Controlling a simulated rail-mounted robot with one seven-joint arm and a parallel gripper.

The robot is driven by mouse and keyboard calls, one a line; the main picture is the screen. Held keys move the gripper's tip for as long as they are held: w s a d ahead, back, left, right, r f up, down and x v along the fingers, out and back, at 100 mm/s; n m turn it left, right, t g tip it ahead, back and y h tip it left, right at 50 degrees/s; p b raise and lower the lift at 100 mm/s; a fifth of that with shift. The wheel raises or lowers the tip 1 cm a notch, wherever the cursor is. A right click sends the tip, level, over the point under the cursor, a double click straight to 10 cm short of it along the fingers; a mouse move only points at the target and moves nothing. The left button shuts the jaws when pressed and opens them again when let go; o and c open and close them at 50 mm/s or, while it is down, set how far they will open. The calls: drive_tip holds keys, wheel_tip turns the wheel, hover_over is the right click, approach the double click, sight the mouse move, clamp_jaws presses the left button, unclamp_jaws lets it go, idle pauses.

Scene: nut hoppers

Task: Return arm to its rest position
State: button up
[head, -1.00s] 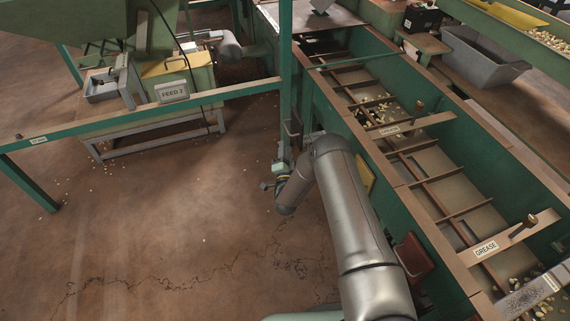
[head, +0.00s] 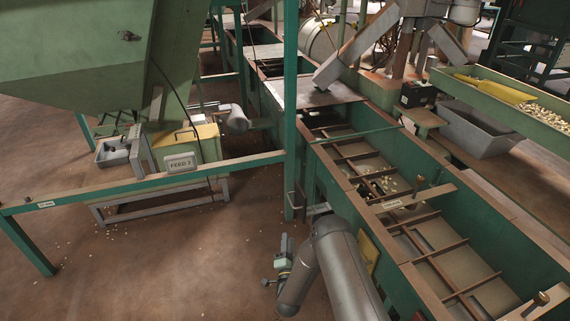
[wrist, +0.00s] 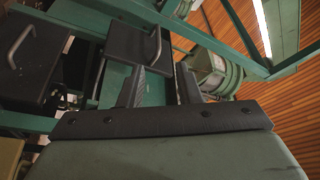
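My arm (head: 340,265) is bent at the bottom middle of the head view, left of the long green trough. My gripper (head: 268,283) hangs low over the brown floor, small in this view. In the wrist view, two dark fingers of my gripper (wrist: 160,84) stand apart beyond a dark bolted plate. I see nothing held between them. Behind them is a dark panel with a metal handle (wrist: 140,44), and I cannot tell how far off it is.
The green trough (head: 378,245) with brown dividers runs close beside my arm on the right. A green post (head: 290,120) and rail (head: 120,190) stand beyond the gripper. The yellow FEED 2 box (head: 195,148) is back left. Floor (head: 150,270) to the left is open.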

drive_tip(key=w+r+n+g+y+p, duration=0.25)
drive_tip(key=r+p, duration=0.35)
drive_tip(key=r, duration=0.8)
drive_tip(key=w+r+n+g+y+p, duration=0.15)
drive_tip(key=r+n+g+p, duration=0.4)
drive_tip(key=r, duration=0.85)
drive_tip(key=s+d+r+n+g+h+p, duration=0.1)
drive_tip(key=s+d+r+g+p, duration=0.1)
drive_tip(key=s+r+p, duration=0.55)
drive_tip(key=s+d+r+n+g+h+p, duration=0.1)
drive_tip(key=s+d+r+g+p, duration=0.2)
drive_tip(key=r, duration=0.8)
drive_tip(key=s+d+r+g+p, duration=0.2)
drive_tip(key=s+r, duration=0.4)
drive_tip(key=s, duration=0.4)
drive_tip(key=s+d+r+n+g+h+p, duration=0.1)
drive_tip(key=s+r+p, duration=0.3)
drive_tip(key=s, duration=0.7)
drive_tip(key=s+d+r+n+g+p, duration=0.1)
drive_tip(key=s+d+r+g+p, duration=0.2)
drive_tip(key=s+r, duration=0.5)
drive_tip(key=shift+s+d+g+p, duration=0.2)
drive_tip(key=shift+s+g+p, duration=0.3)
drive_tip(key=shift+s, duration=0.65)
